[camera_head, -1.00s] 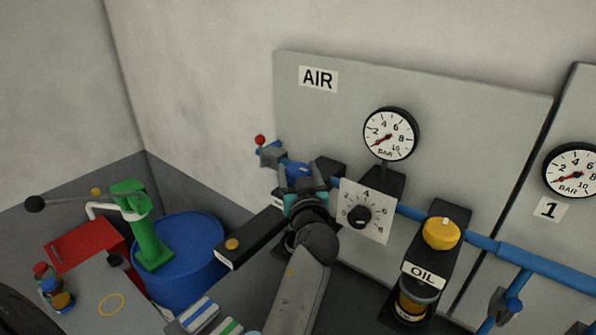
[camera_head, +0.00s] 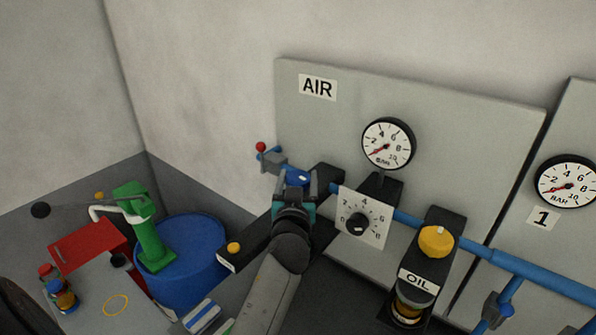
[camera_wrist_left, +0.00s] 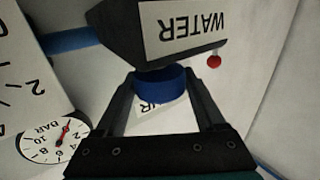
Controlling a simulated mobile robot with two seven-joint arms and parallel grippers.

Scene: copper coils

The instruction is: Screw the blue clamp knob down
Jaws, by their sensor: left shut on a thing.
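The blue clamp knob (camera_head: 298,177) sits on a dark housing at the lower left of the AIR panel. It also shows in the left wrist view as a short blue cylinder (camera_wrist_left: 161,82). My left gripper (camera_head: 296,180) is shut on the knob, one finger on each side. In the left wrist view, the two dark fingers of the left gripper (camera_wrist_left: 160,88) flank the knob. The dark housing there carries a WATER label (camera_wrist_left: 183,25), seen upside down. My fingers hide part of the knob. My right gripper is not in view.
Right of the gripper stand a numbered dial (camera_head: 362,218) and a yellow-topped OIL unit (camera_head: 436,241) on a blue pipe (camera_head: 540,275). A red-tipped lever (camera_head: 261,147) is at the left. A blue drum (camera_head: 190,262) and green pump (camera_head: 150,232) stand lower left.

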